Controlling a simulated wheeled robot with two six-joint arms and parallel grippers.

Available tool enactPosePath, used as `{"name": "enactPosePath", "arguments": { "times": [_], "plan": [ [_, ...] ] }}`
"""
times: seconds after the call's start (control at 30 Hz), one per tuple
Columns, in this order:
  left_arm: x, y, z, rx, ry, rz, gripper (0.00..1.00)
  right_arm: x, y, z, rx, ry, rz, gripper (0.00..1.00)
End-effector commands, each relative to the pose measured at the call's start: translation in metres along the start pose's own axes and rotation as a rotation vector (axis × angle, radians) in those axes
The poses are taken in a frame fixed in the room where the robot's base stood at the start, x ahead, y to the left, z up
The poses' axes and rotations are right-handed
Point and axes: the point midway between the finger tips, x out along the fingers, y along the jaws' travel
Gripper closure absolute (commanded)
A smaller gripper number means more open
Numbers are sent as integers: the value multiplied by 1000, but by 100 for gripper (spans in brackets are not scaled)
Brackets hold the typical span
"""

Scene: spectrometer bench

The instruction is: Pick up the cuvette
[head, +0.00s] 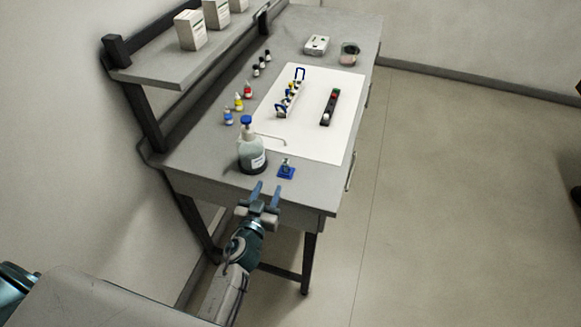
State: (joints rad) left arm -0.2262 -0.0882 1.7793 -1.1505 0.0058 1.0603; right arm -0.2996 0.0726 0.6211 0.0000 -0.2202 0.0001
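A small clear cuvette (287,162) appears to stand upright in a blue square holder (286,173) near the front edge of the bench. It is tiny here, so its details are hard to tell. My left gripper (267,191) is just in front of the bench's near edge, to the lower left of the holder. Its two blue-grey fingers are apart with nothing visible between them, and they do not touch the cuvette. My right gripper is not in view.
A wash bottle (252,157) with a blue cap stands close left of the holder, its spout reaching right. A white mat (323,143) carries a vial rack (290,95) and a dark strip (329,107). Dropper bottles (239,102) line the left. A shelf (170,68) overhangs there.

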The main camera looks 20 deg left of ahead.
Motion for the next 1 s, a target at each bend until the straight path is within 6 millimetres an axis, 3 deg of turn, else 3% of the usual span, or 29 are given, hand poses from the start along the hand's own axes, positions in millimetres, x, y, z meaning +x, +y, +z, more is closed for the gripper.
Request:
{"name": "enactPosePath", "arguments": {
  "times": [0.17, 0.4, 1.0],
  "plan": [
    [15, 13, -2, -4, 18, 49, 60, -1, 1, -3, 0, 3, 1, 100],
    [52, 15, -2, -3, 18, 49, 60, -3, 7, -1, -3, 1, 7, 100],
    [112, 21, -7, -3, 15, 47, 60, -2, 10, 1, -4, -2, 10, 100]
  ]
}}
